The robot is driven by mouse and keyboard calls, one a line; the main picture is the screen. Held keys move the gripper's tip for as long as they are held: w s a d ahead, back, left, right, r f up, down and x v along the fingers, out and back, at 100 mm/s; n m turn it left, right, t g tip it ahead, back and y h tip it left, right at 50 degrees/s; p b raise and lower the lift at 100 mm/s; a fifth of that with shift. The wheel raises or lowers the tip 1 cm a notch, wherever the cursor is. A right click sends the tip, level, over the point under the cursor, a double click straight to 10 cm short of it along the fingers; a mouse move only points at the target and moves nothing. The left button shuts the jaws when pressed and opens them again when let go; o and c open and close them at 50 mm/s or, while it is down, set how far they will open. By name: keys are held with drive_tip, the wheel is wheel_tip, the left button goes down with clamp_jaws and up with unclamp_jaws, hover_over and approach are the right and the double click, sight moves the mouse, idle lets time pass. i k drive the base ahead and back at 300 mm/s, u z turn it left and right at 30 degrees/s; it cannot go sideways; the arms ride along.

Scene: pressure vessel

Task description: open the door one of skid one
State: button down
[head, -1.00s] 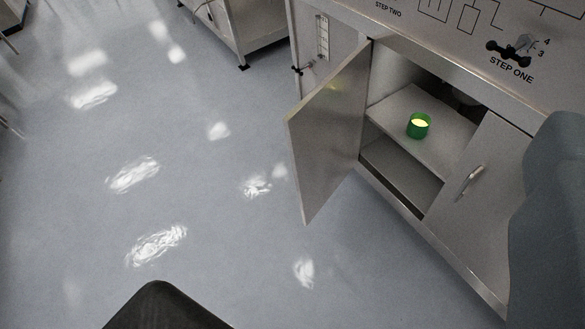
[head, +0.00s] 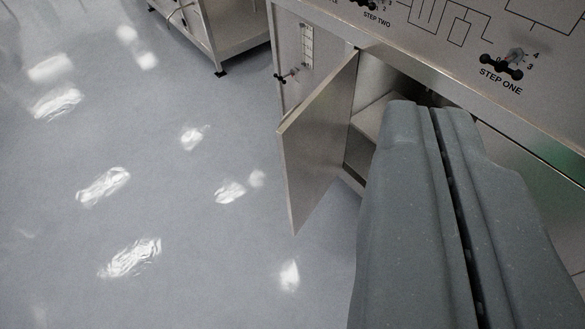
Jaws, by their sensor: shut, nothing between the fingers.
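The left cabinet door (head: 316,150) of the metal skid stands swung wide open, out over the floor. My grey gripper (head: 428,106) is shut and empty, its two fingers side by side with a thin dark slit between them. It fills the lower right of the view, in front of the cabinet opening and to the right of the open door, apart from it in the picture. Part of a shelf (head: 370,122) shows inside the cabinet. The right door is mostly hidden behind my gripper.
The sloping panel above carries a black STEP ONE valve handle (head: 501,67) and a STEP TWO handle at the top edge. Another metal skid (head: 236,35) stands at the top. The grey floor (head: 150,230) at left is clear.

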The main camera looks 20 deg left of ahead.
sight(312, 141)
drive_tip(key=u, duration=0.05)
drive_tip(key=i, duration=0.95)
drive_tip(key=z, duration=0.1)
